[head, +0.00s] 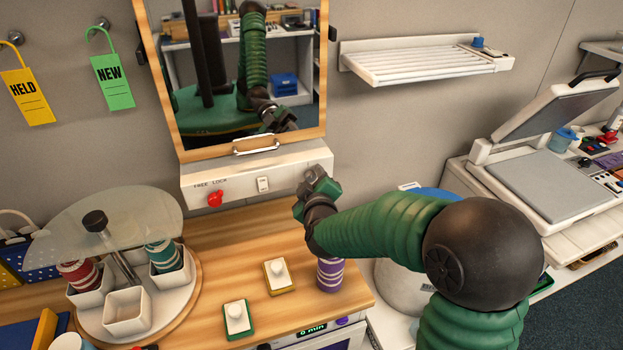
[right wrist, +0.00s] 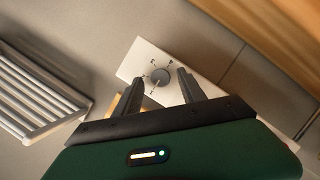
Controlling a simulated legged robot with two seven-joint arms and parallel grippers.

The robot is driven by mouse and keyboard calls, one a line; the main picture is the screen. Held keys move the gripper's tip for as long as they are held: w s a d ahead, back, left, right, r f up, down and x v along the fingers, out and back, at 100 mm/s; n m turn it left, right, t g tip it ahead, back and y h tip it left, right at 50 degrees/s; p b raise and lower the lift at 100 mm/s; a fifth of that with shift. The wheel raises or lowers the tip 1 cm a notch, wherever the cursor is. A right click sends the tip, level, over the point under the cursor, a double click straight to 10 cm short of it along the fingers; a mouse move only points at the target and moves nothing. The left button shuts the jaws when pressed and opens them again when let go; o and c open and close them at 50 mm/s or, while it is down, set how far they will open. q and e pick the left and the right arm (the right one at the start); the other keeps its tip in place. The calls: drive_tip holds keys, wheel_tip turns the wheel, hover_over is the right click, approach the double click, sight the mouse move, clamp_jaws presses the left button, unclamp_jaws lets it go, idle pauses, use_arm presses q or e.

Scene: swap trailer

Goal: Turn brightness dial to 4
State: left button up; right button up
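The brightness dial (right wrist: 160,77) is a round grey knob on a white panel (right wrist: 137,59) in the right wrist view. Small marks surround it, too small to read. My right gripper (right wrist: 159,79) is open, with one finger on each side of the dial in the picture. I cannot tell whether the fingers touch it. In the head view my right gripper (head: 318,184) is at the right end of the white control box (head: 240,170) under the mirror and hides the dial. My left gripper is not in view.
The box also carries a red FREE/LOCK knob (head: 215,199) and a white switch (head: 263,184). The mirror (head: 245,70) hangs above. A purple striped cup (head: 329,274) stands below my right wrist. A carousel with a glass top (head: 110,228) is at left. A slatted rack (head: 425,60) is at right.

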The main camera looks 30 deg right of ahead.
drive_tip(key=shift+w+f, duration=0.15)
drive_tip(key=shift+w, duration=0.05)
clamp_jaws()
